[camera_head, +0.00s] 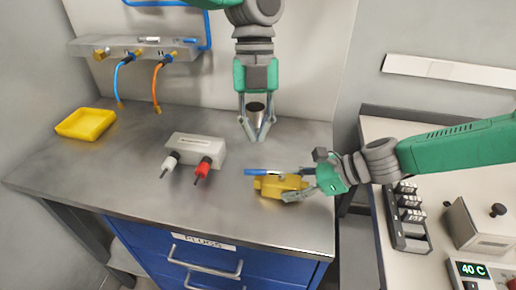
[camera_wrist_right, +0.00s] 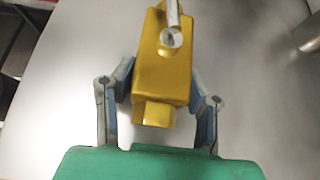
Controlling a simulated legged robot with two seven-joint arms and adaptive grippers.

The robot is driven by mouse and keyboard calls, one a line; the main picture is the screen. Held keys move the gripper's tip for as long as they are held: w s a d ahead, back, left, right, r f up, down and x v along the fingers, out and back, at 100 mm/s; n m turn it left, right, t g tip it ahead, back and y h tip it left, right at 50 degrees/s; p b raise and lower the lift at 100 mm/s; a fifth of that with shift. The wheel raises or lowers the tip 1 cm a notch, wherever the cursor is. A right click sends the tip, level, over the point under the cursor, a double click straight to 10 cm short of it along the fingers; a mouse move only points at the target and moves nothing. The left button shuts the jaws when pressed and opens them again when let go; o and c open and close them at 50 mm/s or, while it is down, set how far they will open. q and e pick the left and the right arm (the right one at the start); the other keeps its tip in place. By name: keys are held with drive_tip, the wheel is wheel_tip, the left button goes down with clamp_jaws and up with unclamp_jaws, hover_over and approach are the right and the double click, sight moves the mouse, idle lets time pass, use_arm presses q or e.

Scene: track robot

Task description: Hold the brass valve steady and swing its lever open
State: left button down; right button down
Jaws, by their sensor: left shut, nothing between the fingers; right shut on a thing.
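The brass valve (camera_head: 280,188) lies on the grey worktop near its right front part. Its lever (camera_head: 264,172) has a blue grip and points left across the top of the body. My right gripper (camera_head: 297,183) comes in from the right and is shut on the valve body. In the right wrist view the valve body (camera_wrist_right: 164,80) sits between the two fingers, with the lever's pivot and a metal piece of the lever (camera_wrist_right: 173,14) at its far end; the blue grip is out of that view. My left gripper (camera_head: 258,138) points down behind the valve, shut and empty, apart from the lever.
A grey box with a white and a red plug (camera_head: 197,148) stands left of the valve. A yellow tray (camera_head: 85,123) is at the far left. A manifold with blue and orange hoses (camera_head: 135,48) is on the back wall. A second bench with devices (camera_head: 405,215) stands at right.

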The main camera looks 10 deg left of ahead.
idle(0.3)
drive_tip(key=c, duration=0.8)
unclamp_jaws()
drive_tip(key=shift+d, duration=0.1)
